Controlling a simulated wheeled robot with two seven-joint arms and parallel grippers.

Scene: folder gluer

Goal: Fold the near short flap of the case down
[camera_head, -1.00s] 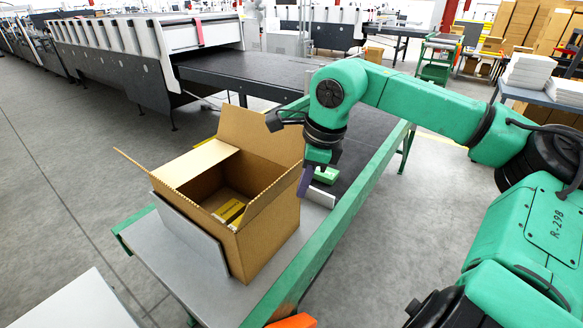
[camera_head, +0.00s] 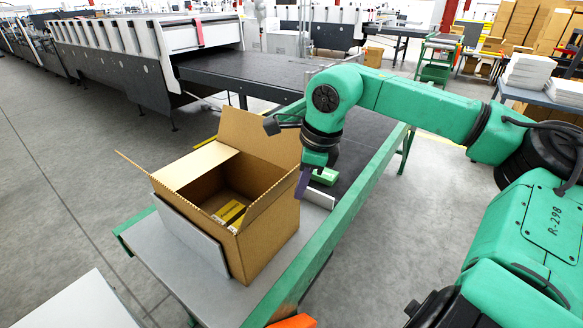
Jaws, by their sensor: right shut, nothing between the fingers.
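The case (camera_head: 262,240) is an open brown cardboard box on the grey table top. Its far flap (camera_head: 258,140) stands up. A thin edge at the left looks like another flap, seen edge-on. A yellow item (camera_head: 230,212) lies inside the case. My left gripper is out of view.
A green rail (camera_head: 330,228) edges the table on the right. The dark conveyor (camera_head: 250,72) extends behind. An orange thing (camera_head: 293,321) shows at the bottom.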

